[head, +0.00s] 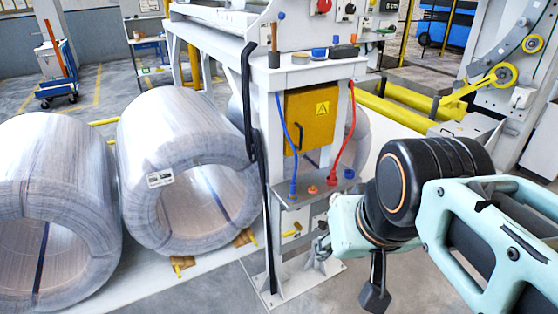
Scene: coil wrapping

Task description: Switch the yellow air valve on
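The yellow air valve (292,230) is a small yellow handle on the grey panel low on the white machine post, below the little shelf with the hose fittings. The handle looks roughly level, slightly tilted. My arm comes in from the right. My gripper (321,246) seems to be the small grey end just right of and slightly below the valve in the picture. It is small and partly hidden by my own wrist, so I cannot tell whether its fingers are open or whether it touches the panel. Nothing is visibly held.
A blue hose (287,145) and a red hose (343,140) hang above the valve, beside a yellow cabinet (309,118). Two large wrapped coils (185,125) lie to the left. A black cable (255,150) runs down the post. Some floor is clear in front.

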